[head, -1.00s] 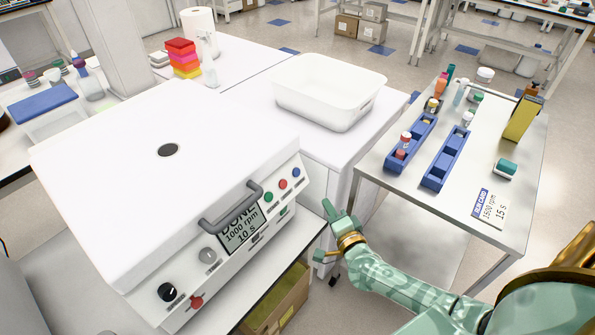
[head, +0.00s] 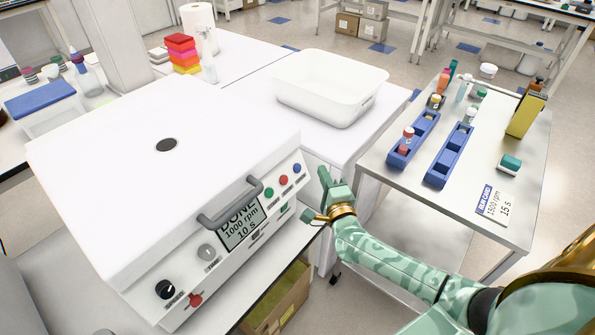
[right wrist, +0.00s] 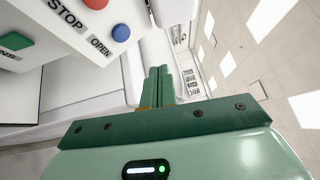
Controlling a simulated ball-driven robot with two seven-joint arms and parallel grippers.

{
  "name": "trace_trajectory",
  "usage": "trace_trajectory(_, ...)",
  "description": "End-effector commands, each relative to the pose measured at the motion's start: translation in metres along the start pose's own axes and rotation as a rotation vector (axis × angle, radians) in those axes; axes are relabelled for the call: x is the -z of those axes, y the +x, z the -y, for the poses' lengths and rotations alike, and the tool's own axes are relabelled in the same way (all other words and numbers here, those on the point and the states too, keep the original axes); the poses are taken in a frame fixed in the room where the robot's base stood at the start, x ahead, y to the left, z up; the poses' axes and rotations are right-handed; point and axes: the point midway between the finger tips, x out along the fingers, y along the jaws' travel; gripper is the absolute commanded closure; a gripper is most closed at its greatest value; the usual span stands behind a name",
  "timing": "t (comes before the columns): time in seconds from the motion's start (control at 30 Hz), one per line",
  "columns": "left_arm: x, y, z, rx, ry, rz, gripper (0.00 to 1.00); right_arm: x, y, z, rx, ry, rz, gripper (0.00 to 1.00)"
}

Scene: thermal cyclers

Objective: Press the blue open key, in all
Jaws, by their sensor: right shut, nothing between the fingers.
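The blue open key (head: 297,168) is the rightmost of three round buttons on the sloped front panel of a white lidded machine (head: 100,165). In the right wrist view the blue key (right wrist: 121,32) stands beside its OPEN label. My right gripper (head: 325,178) is shut and empty, just to the right of the panel's end. In the right wrist view its closed fingers (right wrist: 158,85) are below and right of the key, apart from it. The machine's display (head: 240,223) reads DONE, 1000 rpm, 10 s. My left gripper is not in view.
The red button (head: 283,180) and green button (head: 269,192) sit close to the blue one. A grey handle (head: 230,207) sticks out from the machine's front. A white tub (head: 328,88) stands behind. A side table (head: 455,208) holds blue racks (head: 447,157) and a run card (head: 495,205).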

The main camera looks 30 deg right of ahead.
Motion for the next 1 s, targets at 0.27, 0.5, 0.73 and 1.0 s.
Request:
trace_trajectory(0.27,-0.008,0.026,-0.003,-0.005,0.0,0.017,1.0,-0.019,0.026,-0.024,-0.002,0.0,0.0,1.0)
trace_trajectory(0.5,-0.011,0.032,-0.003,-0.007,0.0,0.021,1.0,-0.028,0.038,-0.029,0.0,0.0,-0.001,1.0)
trace_trajectory(0.73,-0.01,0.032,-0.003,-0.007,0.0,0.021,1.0,-0.029,0.04,-0.029,0.0,-0.001,0.0,1.0)
trace_trajectory(1.0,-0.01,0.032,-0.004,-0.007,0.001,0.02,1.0,-0.029,0.039,-0.029,0.0,-0.001,0.0,1.0)
